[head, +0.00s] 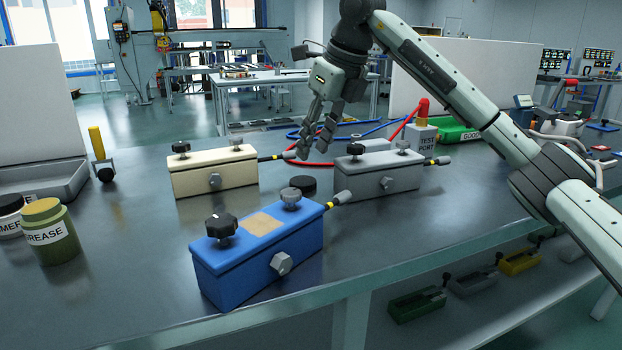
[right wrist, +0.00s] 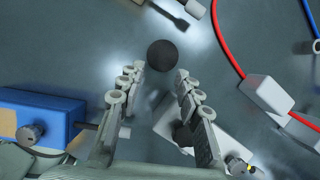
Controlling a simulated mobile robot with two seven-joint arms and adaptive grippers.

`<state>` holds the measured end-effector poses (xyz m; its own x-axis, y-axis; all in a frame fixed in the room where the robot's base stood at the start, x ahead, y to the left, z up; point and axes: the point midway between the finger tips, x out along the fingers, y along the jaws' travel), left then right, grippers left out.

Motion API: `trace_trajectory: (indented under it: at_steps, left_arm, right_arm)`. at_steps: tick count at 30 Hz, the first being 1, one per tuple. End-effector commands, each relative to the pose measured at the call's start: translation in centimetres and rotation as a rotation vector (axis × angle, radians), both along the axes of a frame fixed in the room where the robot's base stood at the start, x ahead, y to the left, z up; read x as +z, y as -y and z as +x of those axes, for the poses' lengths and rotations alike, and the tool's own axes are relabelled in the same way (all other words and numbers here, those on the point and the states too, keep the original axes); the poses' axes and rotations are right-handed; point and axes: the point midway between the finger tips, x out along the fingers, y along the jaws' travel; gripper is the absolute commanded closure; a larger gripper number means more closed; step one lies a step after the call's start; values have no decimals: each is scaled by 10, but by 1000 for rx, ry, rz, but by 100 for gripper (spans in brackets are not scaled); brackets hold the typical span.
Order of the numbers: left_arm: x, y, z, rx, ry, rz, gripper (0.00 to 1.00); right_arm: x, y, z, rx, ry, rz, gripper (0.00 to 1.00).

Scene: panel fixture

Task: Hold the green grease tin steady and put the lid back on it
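The green grease tin (head: 52,240) stands upright on the bench at the far left, labelled GREASE. Its top shows a flat yellowish surface; I cannot tell whether this is grease or a cover. A round black disc (head: 303,185), which looks like the lid, lies on the bench behind the blue box. It also shows in the right wrist view (right wrist: 162,55), just beyond and between my fingertips. My right gripper (head: 315,152) is open and empty, above the bench between the cream and grey boxes, apart from the disc. My left gripper is in neither view.
A blue box (head: 260,262) with knobs stands in front, a cream box (head: 213,172) behind left, a grey box (head: 375,176) to the right. A second tin (head: 11,216) stands beside the grease tin. Red (head: 318,164) and blue hoses lie behind. The bench between tin and blue box is clear.

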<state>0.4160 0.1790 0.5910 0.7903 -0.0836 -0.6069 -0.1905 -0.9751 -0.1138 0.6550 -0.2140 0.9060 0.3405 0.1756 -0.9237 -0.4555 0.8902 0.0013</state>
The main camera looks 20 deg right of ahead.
Motion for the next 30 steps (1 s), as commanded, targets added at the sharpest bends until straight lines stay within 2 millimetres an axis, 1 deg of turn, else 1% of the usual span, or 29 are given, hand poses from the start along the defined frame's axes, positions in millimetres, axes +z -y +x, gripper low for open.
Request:
trace_trajectory:
  at_steps: [13,14,18,21,23,27,30]
  left_arm:
    - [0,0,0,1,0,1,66]
    - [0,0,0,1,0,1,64]
    - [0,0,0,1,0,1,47]
    - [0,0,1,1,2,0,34]
    - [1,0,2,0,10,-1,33]
    - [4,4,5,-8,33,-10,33]
    - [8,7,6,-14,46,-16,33]
  right_arm:
    - [0,0,0,0,0,0,66]
    - [0,0,0,0,0,0,64]
    - [0,0,0,0,0,0,47]
    - [-5,-1,1,0,-1,0,34]
    - [-11,-2,3,0,-2,0,29]
    - [-24,-4,8,1,-2,0,29]
    - [-24,-5,9,1,0,0,29]
